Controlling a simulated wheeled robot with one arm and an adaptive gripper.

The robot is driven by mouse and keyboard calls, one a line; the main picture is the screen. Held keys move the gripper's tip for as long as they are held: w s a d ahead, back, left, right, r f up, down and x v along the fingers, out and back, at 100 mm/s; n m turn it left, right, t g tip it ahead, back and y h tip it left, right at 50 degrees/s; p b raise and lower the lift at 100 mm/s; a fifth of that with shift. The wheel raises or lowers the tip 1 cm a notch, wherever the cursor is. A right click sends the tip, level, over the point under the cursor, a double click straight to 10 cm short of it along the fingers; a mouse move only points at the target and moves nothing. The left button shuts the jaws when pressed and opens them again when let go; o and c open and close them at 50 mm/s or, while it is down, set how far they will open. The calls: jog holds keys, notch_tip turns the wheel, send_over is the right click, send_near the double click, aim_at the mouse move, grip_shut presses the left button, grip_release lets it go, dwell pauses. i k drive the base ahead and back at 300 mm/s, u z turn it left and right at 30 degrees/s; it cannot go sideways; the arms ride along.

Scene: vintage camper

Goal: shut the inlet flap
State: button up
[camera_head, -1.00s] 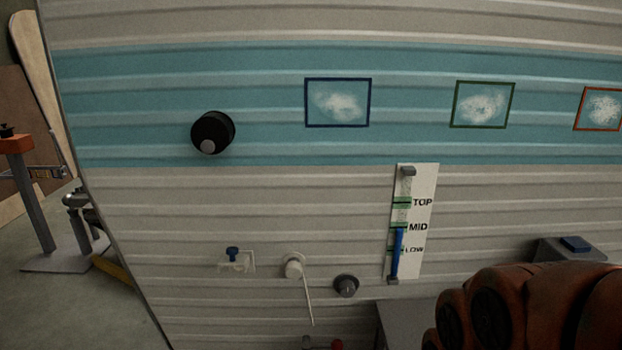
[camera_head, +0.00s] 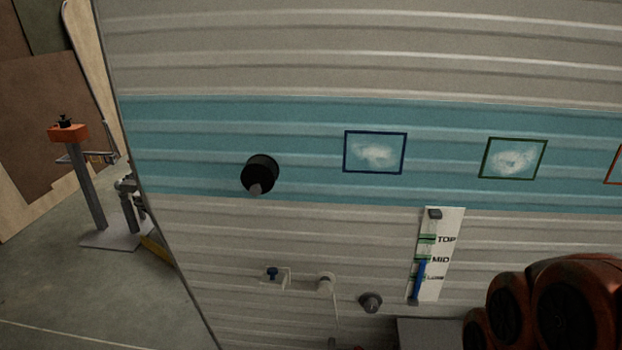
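No part is plainly recognisable as the inlet flap. A larger black round fitting (camera_head: 262,172) with a grey lower tip sticks out of the teal band. I cannot tell whether any of these stands open. My gripper is out of view; only orange-red links of my arm show at the lower right.
A white level gauge (camera_head: 446,276) marked TOP, MID and LOW has blue reaching about MID. Framed smudged patches (camera_head: 375,152) line the teal band. A grey box (camera_head: 425,335) stands below the gauge. Left of the camper, an orange-topped stand (camera_head: 70,133) is on open floor.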

aim_at(271, 277)
jog(key=k, duration=1)
jog(key=u, duration=0.95)
jog(key=i, duration=0.85)
jog(key=u, duration=0.35)
